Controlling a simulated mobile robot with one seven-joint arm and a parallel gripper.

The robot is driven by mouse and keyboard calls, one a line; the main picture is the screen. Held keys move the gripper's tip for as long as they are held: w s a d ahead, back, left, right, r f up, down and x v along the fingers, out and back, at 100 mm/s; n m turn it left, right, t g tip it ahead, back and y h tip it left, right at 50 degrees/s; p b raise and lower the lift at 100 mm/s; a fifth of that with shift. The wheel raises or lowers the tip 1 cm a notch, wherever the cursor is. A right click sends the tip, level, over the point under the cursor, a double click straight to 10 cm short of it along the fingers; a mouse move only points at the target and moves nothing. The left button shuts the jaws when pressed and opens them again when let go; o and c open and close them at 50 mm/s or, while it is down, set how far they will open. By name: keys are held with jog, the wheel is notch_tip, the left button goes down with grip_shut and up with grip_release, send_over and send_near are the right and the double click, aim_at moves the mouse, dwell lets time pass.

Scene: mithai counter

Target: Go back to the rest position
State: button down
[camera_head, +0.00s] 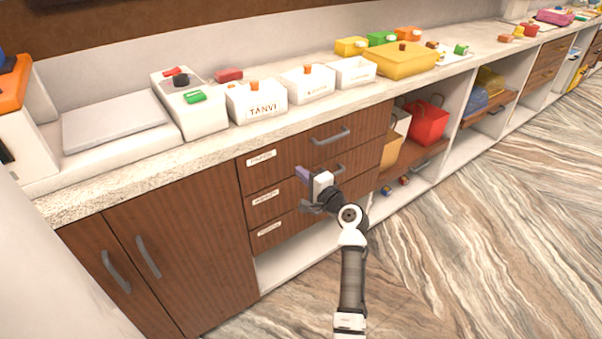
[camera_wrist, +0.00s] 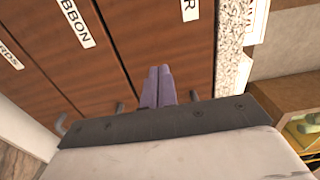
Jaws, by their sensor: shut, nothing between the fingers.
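My gripper (camera_head: 302,173) is in front of the wooden drawers (camera_head: 290,150) below the counter, at the end of my arm. In the wrist view its two purple fingers (camera_wrist: 158,84) are together with nothing between them. I cannot tell whether the fingertips touch the drawer front. The drawers look closed in the head view.
The counter top (camera_head: 130,172) carries a white box marked TANVI (camera_head: 262,108), other small white boxes and a large yellow box (camera_head: 402,60). Drawer handles (camera_head: 330,137) stick out near my gripper. An open shelf holds a red box (camera_head: 428,122). The marbled floor (camera_head: 480,230) to the right is clear.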

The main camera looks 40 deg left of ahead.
jog(key=b+v, duration=0.1)
jog(key=v, duration=0.8)
jog(key=shift+d, duration=0.35)
